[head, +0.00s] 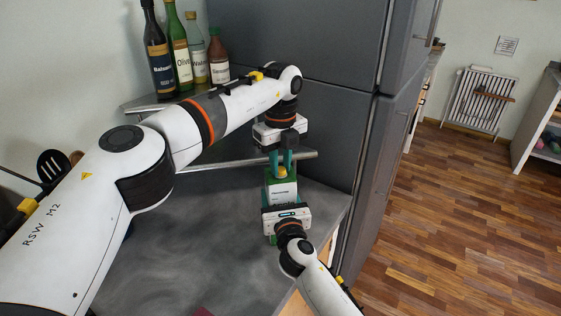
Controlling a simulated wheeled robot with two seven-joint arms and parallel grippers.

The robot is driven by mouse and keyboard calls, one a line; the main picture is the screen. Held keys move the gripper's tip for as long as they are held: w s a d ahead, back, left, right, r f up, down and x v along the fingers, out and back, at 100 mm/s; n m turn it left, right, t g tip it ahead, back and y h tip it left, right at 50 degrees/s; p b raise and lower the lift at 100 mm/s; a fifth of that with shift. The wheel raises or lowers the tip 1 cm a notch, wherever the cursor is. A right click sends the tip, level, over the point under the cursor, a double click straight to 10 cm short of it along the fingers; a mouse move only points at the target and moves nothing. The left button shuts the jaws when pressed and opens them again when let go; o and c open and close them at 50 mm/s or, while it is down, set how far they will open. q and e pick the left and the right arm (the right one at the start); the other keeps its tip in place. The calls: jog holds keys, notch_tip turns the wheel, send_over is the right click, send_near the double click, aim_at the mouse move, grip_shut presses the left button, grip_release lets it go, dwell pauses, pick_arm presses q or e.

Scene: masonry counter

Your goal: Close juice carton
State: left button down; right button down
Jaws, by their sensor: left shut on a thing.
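The juice carton (282,190), white and green, stands upright on the grey counter near its right end, by the fridge. A yellow cap (283,171) is at its top. My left gripper (281,165) comes down from above, with its teal fingers shut on the cap. My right gripper (286,208) is at the near side of the carton and covers its lower part.
The grey counter (180,250) is mostly bare to the left of the carton. A corner shelf holds several bottles (180,55) at the back left. A dark fridge (320,110) stands close behind. A black slotted utensil (52,165) is at the far left.

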pick_arm(q)
jog(key=m, duration=2.1)
jog(key=c, duration=1.2)
grip_release()
jog(key=shift+r, duration=2.25)
